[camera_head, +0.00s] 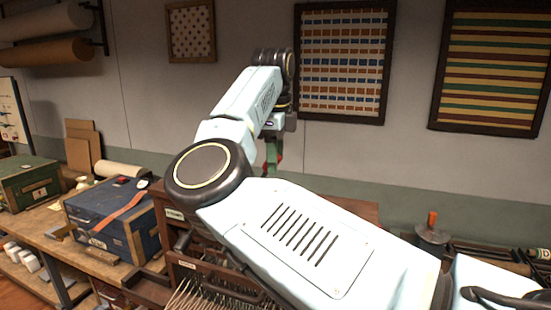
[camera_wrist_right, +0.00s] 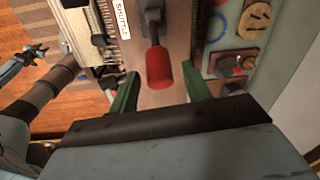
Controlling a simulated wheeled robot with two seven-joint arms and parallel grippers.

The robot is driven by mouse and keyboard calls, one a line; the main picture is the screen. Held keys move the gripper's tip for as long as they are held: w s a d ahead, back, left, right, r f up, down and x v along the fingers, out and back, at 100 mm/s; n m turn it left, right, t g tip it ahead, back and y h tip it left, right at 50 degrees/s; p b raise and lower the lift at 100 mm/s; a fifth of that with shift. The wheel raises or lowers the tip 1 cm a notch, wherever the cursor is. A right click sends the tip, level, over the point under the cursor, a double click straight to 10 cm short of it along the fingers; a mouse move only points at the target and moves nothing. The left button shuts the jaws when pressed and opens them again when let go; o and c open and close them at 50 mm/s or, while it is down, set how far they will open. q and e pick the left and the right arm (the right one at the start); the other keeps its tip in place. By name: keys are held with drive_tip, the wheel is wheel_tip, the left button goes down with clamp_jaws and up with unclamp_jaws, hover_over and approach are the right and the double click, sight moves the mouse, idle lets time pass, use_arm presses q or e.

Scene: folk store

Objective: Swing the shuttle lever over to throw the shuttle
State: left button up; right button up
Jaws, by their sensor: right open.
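The shuttle lever has a red cylindrical handle (camera_wrist_right: 158,68) on a dark stem, in the middle of the right wrist view. A white label reading "SHUTTLE" (camera_wrist_right: 121,18) is on the panel beside it. My right gripper (camera_wrist_right: 160,80) is open, with one green finger on each side of the handle. A gap shows on both sides, so the fingers are not closed on it. In the head view my right gripper (camera_head: 272,157) is small and partly hidden behind my arm. The lever cannot be made out clearly there. My left gripper is in neither view.
Part of the wooden loom (camera_head: 205,275) shows below my right arm, which hides much of it. A panel with knobs and a socket (camera_wrist_right: 257,18) lies right of the lever. A blue toolbox (camera_head: 105,222) stands on the left bench. Framed textiles (camera_head: 343,60) hang behind.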

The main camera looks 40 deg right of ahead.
drive_tip(key=shift+f, duration=0.35)
drive_tip(key=shift+c, duration=0.5)
clamp_jaws()
